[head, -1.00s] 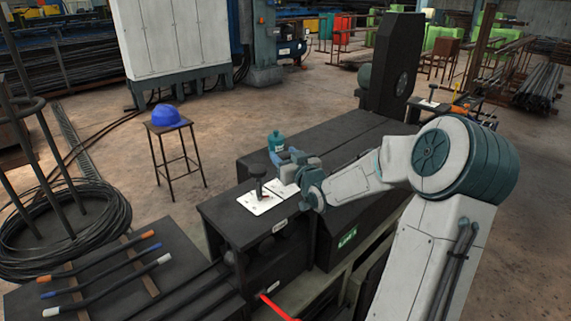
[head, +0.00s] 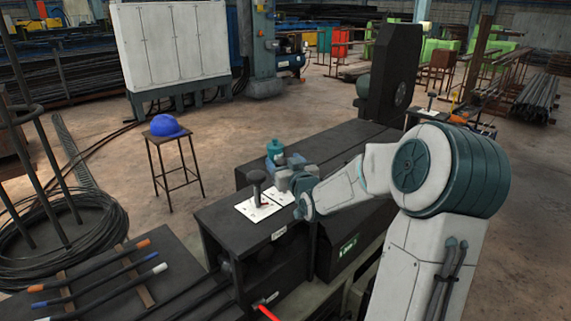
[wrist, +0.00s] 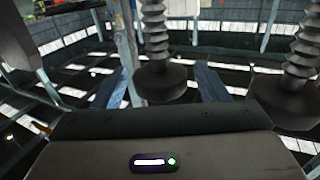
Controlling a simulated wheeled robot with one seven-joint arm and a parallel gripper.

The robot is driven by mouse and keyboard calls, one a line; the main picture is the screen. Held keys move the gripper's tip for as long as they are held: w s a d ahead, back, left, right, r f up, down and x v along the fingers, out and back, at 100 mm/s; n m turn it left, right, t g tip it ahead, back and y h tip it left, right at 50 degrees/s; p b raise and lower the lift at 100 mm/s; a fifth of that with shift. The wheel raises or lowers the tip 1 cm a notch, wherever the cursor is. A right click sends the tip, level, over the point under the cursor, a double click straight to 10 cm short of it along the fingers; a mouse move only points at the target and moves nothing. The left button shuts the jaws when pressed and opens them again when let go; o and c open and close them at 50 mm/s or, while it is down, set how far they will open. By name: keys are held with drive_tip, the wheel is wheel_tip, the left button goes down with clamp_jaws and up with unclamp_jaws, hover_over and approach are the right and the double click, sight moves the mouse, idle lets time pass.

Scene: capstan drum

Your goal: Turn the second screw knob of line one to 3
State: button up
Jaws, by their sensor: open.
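In the head view a dark screw knob (head: 256,184) stands upright on a white plate (head: 252,210) at the near end of the dark machine. A second white plate (head: 284,194) lies just right of it, partly covered by my gripper (head: 284,176). Any knob on that plate is hidden there. In the wrist view one dark knob with a ribbed screw (wrist: 162,82) appears between the two open, bluish fingers of my gripper (wrist: 160,88). I cannot tell whether they touch it. Another such knob (wrist: 288,98) is at the right, outside the fingers. Scale marks and knob settings are unreadable.
Rods with coloured ends (head: 100,275) lie at the lower left. A stool with a blue helmet (head: 165,127) stands left on open floor.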

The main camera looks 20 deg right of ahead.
drive_tip(key=shift+s, duration=0.1)
drive_tip(key=s, duration=1.3)
drive_tip(key=shift+s, duration=0.35)
drive_tip(key=s+a+f+g+p, duration=0.1)
drive_tip(key=s+a+g+p, duration=0.1)
drive_tip(key=s+a+g, duration=0.4)
drive_tip(key=s+a+f+g+p, duration=0.1)
drive_tip(key=s+a+g, duration=0.6)
drive_tip(key=s, duration=0.8)
drive_tip(key=shift+s+a+f+g+p, duration=0.15)
drive_tip(key=shift+a+f+g+p, duration=0.2)
drive_tip(key=shift+f+g, duration=0.55)
drive_tip(key=shift+r, duration=0.2)
